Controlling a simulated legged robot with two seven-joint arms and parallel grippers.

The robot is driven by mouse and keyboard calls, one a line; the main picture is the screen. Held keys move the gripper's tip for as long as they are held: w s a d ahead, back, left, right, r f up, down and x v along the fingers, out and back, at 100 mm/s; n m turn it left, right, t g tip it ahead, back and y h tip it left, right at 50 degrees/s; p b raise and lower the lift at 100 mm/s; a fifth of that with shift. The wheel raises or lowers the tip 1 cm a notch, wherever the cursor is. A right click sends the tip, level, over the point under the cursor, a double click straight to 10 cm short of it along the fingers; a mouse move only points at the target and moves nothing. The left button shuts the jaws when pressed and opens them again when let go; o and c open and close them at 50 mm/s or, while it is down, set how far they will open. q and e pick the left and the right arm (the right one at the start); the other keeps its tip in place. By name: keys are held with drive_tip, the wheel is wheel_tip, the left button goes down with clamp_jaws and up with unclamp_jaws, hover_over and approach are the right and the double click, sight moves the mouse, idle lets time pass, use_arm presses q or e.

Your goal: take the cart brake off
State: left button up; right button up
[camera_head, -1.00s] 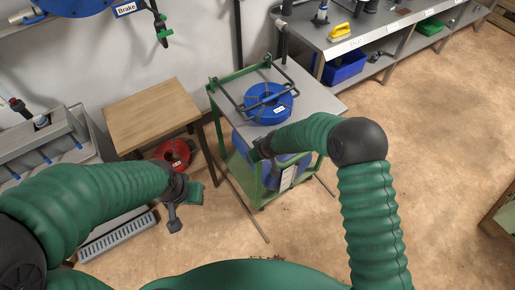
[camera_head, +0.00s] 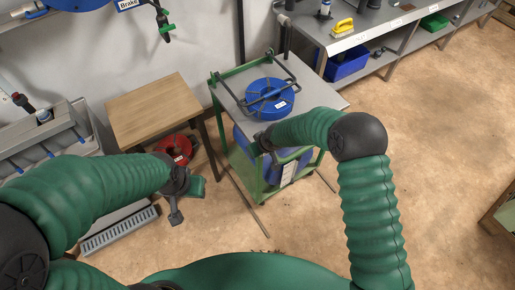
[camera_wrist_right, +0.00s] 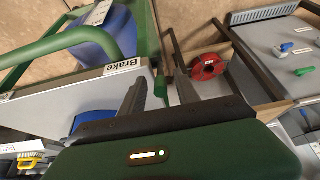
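The cart (camera_head: 228,98) has a green frame and a grey top, with a blue reel (camera_head: 270,97) on it. My right gripper (camera_head: 264,141) is at the cart's near left side. A "Brake" label (camera_wrist_right: 123,66) is on a grey panel (camera_wrist_right: 75,95) left of the fingers, below green tubing (camera_wrist_right: 75,40). No brake lever can be made out; contact with the cart cannot be told. My left gripper (camera_head: 183,202) hangs left of the cart; its opening is unclear.
A wooden table (camera_head: 155,108) stands left of the cart, with a red reel (camera_head: 174,149) beneath it. A grey bench (camera_head: 375,35) with a blue bin (camera_head: 346,63) is behind right. Floor on the right is open.

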drive_tip(key=p+v, duration=0.1)
drive_tip(key=v, duration=1.5)
drive_tip(key=shift+r, duration=0.3)
drive_tip(key=shift+s+d, duration=0.1)
drive_tip(key=shift+d, duration=0.05)
drive_tip(key=s+d+r+m+g+h, duration=0.1)
drive_tip(key=s+d+m+h, duration=0.2)
drive_tip(key=s+d, duration=1.5)
drive_tip(key=m, duration=0.4)
drive_tip(key=shift+d+g, duration=0.3)
drive_tip(key=shift+d, duration=0.1)
drive_tip(key=shift+s+r, duration=0.1)
drive_tip(key=shift+r, duration=0.1)
drive_tip(key=shift+d, duration=0.1)
